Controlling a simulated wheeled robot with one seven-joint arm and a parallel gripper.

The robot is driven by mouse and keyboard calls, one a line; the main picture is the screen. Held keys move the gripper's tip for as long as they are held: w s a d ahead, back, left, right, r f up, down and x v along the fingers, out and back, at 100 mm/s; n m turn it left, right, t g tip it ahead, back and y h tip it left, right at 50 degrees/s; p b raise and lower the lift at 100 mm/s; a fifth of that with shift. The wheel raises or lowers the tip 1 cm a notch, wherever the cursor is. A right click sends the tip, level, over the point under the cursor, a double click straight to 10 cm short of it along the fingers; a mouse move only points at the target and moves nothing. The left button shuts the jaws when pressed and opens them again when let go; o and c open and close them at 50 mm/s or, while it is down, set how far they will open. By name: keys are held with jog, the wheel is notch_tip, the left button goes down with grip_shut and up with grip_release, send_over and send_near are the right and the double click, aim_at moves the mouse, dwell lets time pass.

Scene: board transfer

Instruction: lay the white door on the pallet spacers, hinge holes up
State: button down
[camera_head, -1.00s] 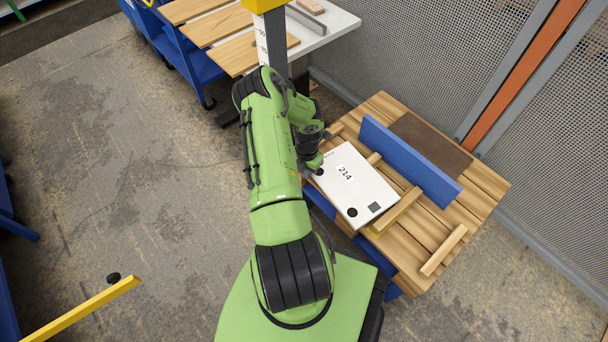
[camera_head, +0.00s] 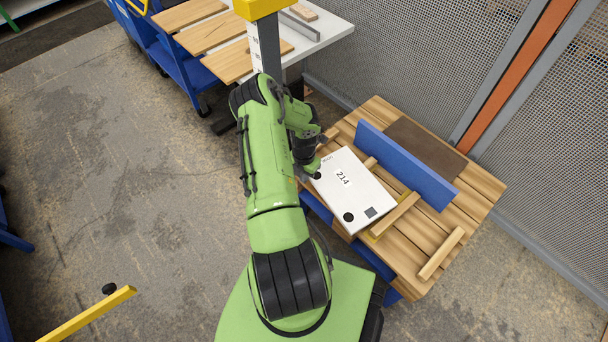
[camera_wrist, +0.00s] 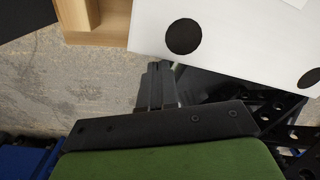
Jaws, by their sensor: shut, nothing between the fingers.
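The white door (camera_head: 362,188), marked "214", lies face up on the wooden pallet (camera_head: 474,213). A dark round hole shows at its near corner, and a dark square is printed beside it. Wooden spacers (camera_head: 396,215) show at its right end and far side; its underside contact is hidden. My gripper (camera_wrist: 160,86) is shut and empty, just off the door's edge. In the wrist view the door (camera_wrist: 230,40) shows two dark round holes on its upper face. In the head view my wrist partly covers the door's left corner.
A blue upright board (camera_head: 405,165) stands along the pallet behind the door. Another spacer (camera_head: 441,254) lies clear at the right. A brown mat (camera_head: 428,148) lies at the back. A white table (camera_head: 330,27) and mesh fence (camera_head: 545,140) stand beyond.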

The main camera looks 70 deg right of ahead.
notch_tip(320, 180, up, 7)
jog(key=a+p, duration=0.2)
jog(key=p, duration=0.5)
jog(key=shift+w+a, duration=0.2)
jog(key=shift+w, duration=0.05)
dwell(0.8)
